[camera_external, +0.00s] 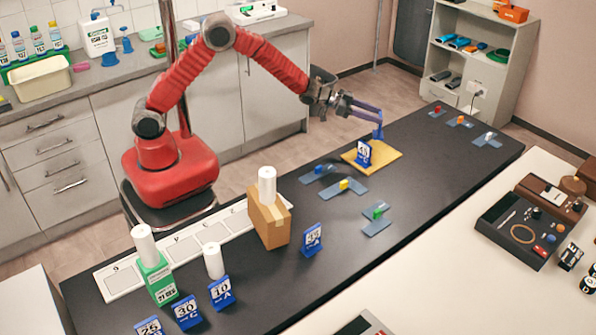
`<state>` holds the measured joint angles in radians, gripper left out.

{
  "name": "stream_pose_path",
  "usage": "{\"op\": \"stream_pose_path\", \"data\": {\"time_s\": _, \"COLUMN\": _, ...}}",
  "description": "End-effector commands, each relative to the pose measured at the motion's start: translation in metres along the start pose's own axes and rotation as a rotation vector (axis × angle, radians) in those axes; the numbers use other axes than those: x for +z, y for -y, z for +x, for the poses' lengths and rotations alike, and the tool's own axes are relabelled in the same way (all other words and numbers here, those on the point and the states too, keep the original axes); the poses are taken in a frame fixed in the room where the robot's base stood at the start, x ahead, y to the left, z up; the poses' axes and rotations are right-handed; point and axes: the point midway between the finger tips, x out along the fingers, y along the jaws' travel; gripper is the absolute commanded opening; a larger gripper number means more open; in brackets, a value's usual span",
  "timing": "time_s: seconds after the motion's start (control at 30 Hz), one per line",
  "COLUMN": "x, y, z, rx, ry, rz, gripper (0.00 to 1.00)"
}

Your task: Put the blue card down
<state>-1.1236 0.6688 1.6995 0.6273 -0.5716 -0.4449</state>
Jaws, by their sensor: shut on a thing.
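A blue card (364,153) with a white numbered face is upright at the yellow mat (386,160) on the dark table. Its lower edge is at the mat's surface or just above it; I cannot tell which. My gripper (377,134) reaches down from above at the card's upper right and is shut on the blue card. The exact grip is small and partly hidden. Other blue numbered cards stand apart: one (312,240) near the middle and several at the front left, including one (221,292) by a white cylinder.
A cardboard box (270,218) with a white cylinder on top stands left of centre. A green box (157,279) with another cylinder stands at the front left. Flat grey-blue plates with coloured blocks lie near the mat. The dark table (440,170) is clear right of the mat.

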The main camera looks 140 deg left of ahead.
Motion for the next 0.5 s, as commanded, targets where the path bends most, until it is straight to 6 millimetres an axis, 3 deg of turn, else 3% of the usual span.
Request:
{"op": "stream_pose_path", "data": {"time_s": 0.1, "x": 0.018, "y": 0.0, "z": 0.005, "rx": 0.0, "ry": 0.002, "rz": -0.001, "gripper": 0.06}}
{"op": "stream_pose_path", "data": {"time_s": 0.2, "x": 0.024, "y": 0.0, "z": 0.008, "rx": 0.0, "ry": -0.001, "rz": 0.001, "gripper": 0.06}}
{"op": "stream_pose_path", "data": {"time_s": 0.5, "x": 0.025, "y": 0.0, "z": 0.008, "rx": 0.0, "ry": -0.001, "rz": 0.001, "gripper": 0.06}}
